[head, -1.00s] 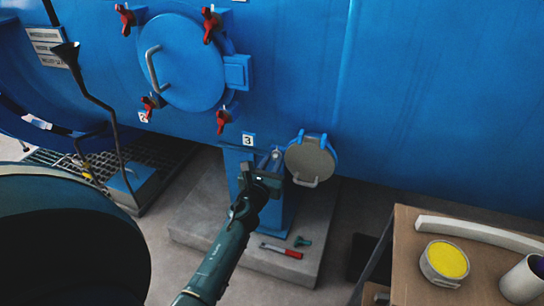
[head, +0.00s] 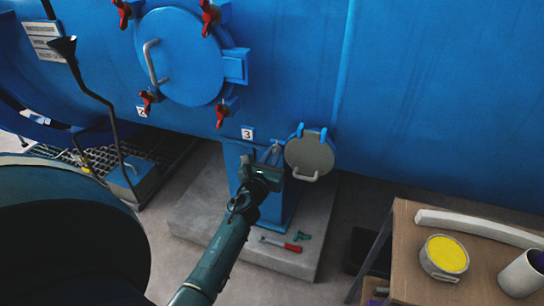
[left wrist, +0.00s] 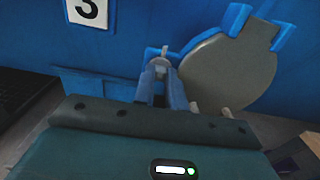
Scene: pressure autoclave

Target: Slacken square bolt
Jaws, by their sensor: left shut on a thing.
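The square bolt (left wrist: 160,67) shows as a small grey piece between the fingertips in the left wrist view, left of the round grey hatch (left wrist: 228,72) under the label 3. My left gripper (head: 272,154) is at the top of the blue bracket in the head view, and its fingers (left wrist: 161,84) are shut on the bolt. The fingers hide part of the bolt, so its square faces are hard to make out. My right gripper is not in view.
A wrench with a red handle (head: 292,248) and a small green part (head: 303,237) lie on the concrete plinth (head: 200,212). A brown table (head: 415,290) with a yellow-filled tin (head: 444,256) stands at right. The large blue vessel (head: 440,90) fills the back.

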